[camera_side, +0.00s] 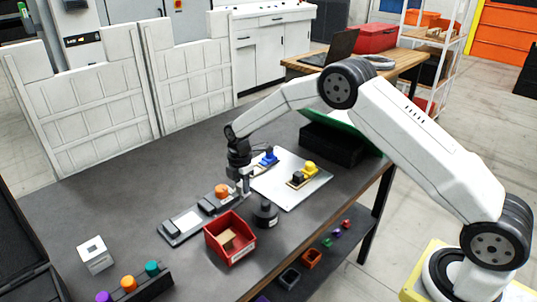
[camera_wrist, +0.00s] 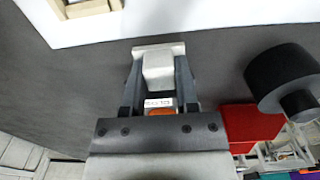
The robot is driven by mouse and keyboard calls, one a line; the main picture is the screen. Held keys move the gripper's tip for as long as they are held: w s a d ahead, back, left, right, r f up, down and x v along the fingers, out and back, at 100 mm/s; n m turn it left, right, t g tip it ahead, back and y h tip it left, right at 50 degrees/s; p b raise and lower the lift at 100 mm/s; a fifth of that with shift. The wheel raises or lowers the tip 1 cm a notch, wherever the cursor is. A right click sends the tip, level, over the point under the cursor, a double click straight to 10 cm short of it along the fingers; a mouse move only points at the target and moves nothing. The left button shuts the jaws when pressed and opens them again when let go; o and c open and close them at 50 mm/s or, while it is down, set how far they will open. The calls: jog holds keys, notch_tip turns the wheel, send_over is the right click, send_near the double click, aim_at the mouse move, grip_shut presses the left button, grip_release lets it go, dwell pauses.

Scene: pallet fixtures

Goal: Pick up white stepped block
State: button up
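The white stepped block (camera_wrist: 158,68) is between the two fingers of my gripper (camera_wrist: 158,82) in the wrist view. Its wide flat part lies across the fingertips and its narrower step faces the camera. The fingers sit against both sides of the step, so my gripper appears shut on it. In the side view my gripper (camera_side: 244,190) points down, low over the table, between the grey fixture and the white plate. The block is small and mostly hidden there, and I cannot tell whether it touches the table.
A grey fixture (camera_side: 172,232) with an orange cylinder (camera_side: 222,190) is left of my gripper. A red bin (camera_side: 230,240) and a black round part (camera_side: 265,213) stand close in front. A white plate (camera_side: 290,198) carries blue and yellow parts. A white cube (camera_side: 94,254) stands front left.

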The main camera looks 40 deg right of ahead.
grip_shut()
jog(key=shift+r, duration=0.1)
jog(key=shift+r, duration=0.65)
jog(key=s+r, duration=1.1)
jog(key=s, duration=0.3)
jog(key=shift+d+r, duration=0.15)
jog(key=shift+r, duration=0.1)
jog(key=shift+w, duration=0.15)
